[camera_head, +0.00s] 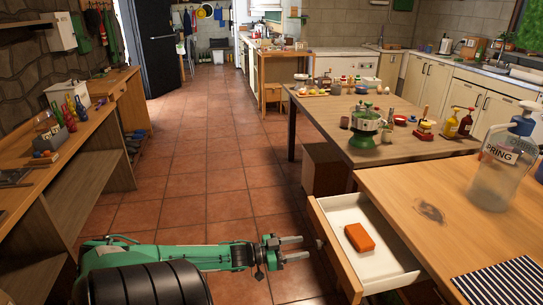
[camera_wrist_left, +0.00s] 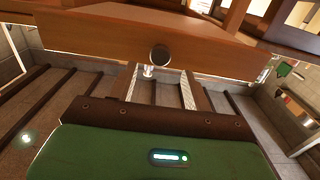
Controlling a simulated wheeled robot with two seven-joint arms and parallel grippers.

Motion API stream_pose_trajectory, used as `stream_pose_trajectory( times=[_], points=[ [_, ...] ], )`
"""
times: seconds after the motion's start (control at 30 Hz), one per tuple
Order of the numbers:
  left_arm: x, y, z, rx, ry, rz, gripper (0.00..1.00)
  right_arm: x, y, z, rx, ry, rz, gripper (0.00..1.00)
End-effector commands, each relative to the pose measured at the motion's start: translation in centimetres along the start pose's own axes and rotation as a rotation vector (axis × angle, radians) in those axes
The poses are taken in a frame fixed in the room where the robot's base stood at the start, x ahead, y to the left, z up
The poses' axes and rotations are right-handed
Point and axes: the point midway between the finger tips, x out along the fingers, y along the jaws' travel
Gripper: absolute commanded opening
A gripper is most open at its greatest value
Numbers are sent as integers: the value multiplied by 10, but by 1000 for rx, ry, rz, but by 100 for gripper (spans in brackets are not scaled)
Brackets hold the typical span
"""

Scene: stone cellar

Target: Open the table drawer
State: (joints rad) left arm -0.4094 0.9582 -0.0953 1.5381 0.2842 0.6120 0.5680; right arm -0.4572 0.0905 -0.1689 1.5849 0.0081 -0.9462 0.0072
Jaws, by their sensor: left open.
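The table drawer (camera_head: 388,268) is pulled out of the wooden table (camera_head: 445,215) at the right, its white inside showing. An orange block (camera_head: 359,237) lies in it. In the left wrist view, the wooden drawer front (camera_wrist_left: 215,52) spans the top, with a round dark knob (camera_wrist_left: 160,55) in its middle. My left gripper (camera_head: 293,249) is open and empty, just left of the drawer front, fingers pointing towards it. In the left wrist view, the two fingers (camera_wrist_left: 160,90) are apart below the knob, and they do not grip it. My right gripper is out of view.
A clear pump bottle (camera_head: 497,170) and a striped cloth (camera_head: 505,282) are on the table. A farther table (camera_head: 395,150) holds a green pot and several small items. A workbench (camera_head: 75,135) runs along the left. The tiled floor (camera_head: 215,175) between is clear.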

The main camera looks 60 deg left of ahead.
Motion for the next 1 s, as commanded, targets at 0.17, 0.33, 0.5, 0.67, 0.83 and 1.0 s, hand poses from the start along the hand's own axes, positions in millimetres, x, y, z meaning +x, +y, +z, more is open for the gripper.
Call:
stream_pose_trajectory(
  times=[0.17, 0.33, 0.5, 0.67, 0.83, 1.0],
  points=[
    [-29, 0, 0, -1, -4, -1, 50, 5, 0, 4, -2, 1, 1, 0],
    [-56, 0, 0, -1, -4, -1, 50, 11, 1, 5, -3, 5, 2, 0],
    [-77, 0, 0, -1, -2, -1, 50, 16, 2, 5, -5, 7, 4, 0],
    [-89, 0, 0, 0, 0, -1, 50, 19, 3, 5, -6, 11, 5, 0],
    [-92, 0, 0, 1, 0, 0, 50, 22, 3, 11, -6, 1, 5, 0],
    [-92, 0, 0, 1, 0, 0, 50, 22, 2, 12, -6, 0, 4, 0]
  ],
)
